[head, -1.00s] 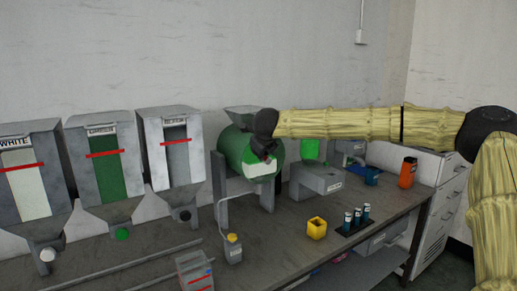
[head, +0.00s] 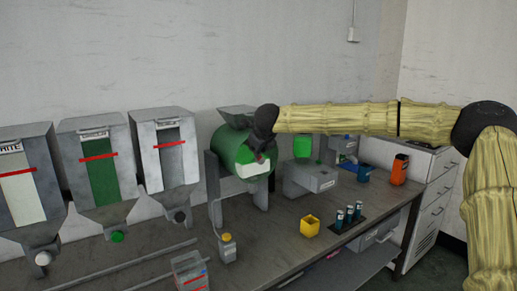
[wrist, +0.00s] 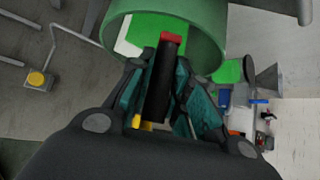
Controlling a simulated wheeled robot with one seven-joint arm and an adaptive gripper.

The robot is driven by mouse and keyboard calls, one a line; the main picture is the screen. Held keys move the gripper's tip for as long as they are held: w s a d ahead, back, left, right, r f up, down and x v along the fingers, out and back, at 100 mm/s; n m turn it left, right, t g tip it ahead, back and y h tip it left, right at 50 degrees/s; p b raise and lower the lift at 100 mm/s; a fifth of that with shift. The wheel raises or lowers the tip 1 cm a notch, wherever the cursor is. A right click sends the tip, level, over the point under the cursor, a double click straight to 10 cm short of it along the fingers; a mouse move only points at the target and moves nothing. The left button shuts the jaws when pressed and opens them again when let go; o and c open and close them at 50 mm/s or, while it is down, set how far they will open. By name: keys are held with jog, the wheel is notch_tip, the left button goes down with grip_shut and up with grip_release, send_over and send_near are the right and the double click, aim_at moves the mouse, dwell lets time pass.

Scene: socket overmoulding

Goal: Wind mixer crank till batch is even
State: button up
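The mixer is a green drum (head: 229,149) on a grey stand at the back of the bench, with a grey hopper on top. A white and green patch (head: 252,170) shows on its front end. In the wrist view the drum's rim (wrist: 215,50) is at the top. The crank handle (wrist: 162,85) is a black bar with a red end. My gripper (wrist: 163,62) has its teal-padded fingers on both sides of this handle, closed against it. In the head view my gripper (head: 263,150) is at the drum's front and hides most of the crank.
Three hoppers, white (head: 22,195), green (head: 103,180) and grey (head: 172,160), stand left. A yellow-topped box (head: 227,247), a yellow cup (head: 310,226), a rack of dark vials (head: 349,218) and an orange container (head: 399,170) stand on the bench.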

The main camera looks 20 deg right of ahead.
jog(key=o, duration=0.4)
jog(key=v, duration=1.2)
